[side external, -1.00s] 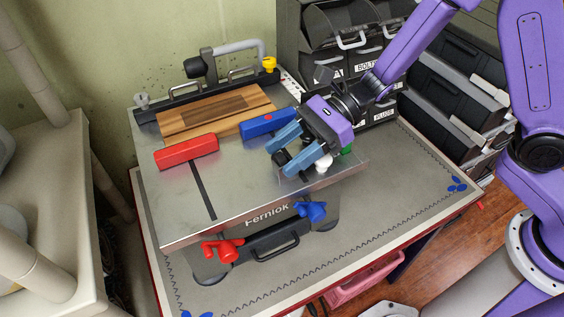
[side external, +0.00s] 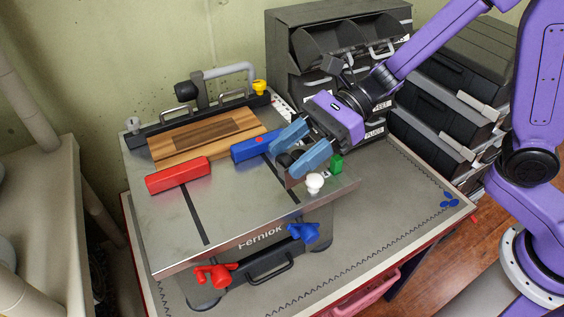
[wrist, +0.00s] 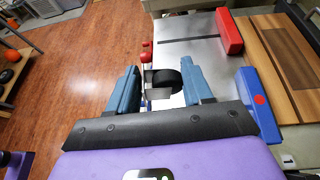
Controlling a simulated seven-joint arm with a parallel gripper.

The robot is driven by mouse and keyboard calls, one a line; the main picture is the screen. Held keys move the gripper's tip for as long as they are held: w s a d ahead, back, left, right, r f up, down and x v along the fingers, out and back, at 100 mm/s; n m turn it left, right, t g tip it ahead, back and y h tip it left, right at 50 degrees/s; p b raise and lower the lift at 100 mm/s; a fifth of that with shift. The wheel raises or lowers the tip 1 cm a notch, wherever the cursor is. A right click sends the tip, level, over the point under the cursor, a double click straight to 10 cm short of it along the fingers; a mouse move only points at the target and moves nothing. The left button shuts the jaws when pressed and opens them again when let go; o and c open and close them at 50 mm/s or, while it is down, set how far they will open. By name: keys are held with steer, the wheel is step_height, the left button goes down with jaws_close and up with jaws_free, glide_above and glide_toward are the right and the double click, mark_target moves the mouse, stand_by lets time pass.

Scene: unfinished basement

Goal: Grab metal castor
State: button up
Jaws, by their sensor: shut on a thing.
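The metal castor has a black wheel and a grey metal bracket. In the wrist view the castor (wrist: 165,80) sits between the two blue fingers of my gripper (wrist: 160,74). In the side external view the castor (side external: 285,159) shows only partly as a dark shape between the fingers, over the right part of the metal bench top. My gripper (side external: 286,155) is shut on it. The fingers hide much of the castor in the side view. How far it is above the top is hard to tell.
A blue block (side external: 253,146), a red block (side external: 178,176) and a wooden board (side external: 205,136) lie to the left. Storage bins (side external: 340,40) stand behind. The bench top's front is clear.

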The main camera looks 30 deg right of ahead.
steer(key=s+d+r, duration=0.7)
steer(key=s+d, duration=0.1)
steer(key=shift+s, duration=0.2)
